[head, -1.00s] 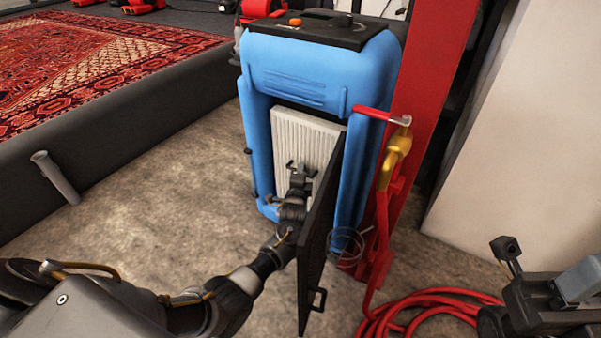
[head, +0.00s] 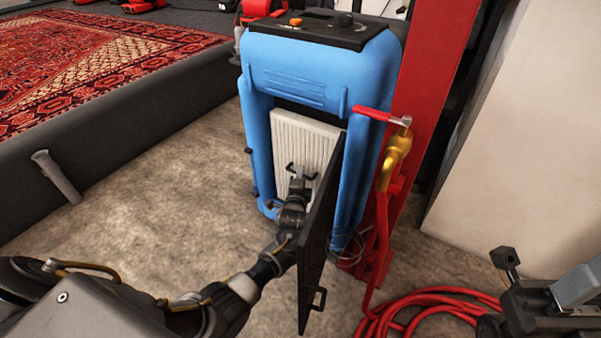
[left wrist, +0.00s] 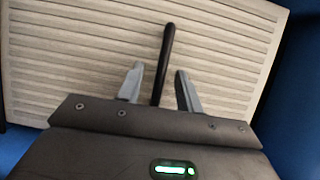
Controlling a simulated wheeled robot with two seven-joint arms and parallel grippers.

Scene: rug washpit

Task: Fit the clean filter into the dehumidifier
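The blue dehumidifier (head: 315,75) stands upright with its front opening uncovered. A pale, ribbed filter (head: 296,130) is at that opening; I cannot tell how deep it sits. In the left wrist view the filter (left wrist: 75,60) fills most of the picture, with a black handle (left wrist: 164,62) standing out from it. My left gripper (head: 299,175) is in front of the filter. Its fingers (left wrist: 158,90) are apart, one on each side of the handle, with gaps visible. Part of my right gripper (head: 560,295) shows at the lower right, its fingertips not clearly visible.
The black door panel (head: 318,235) stands open, close to the right of my left gripper. A red post (head: 432,95) with a brass valve (head: 396,150) and a red hose (head: 430,300) is right of the machine. A patterned rug (head: 85,65) lies at left.

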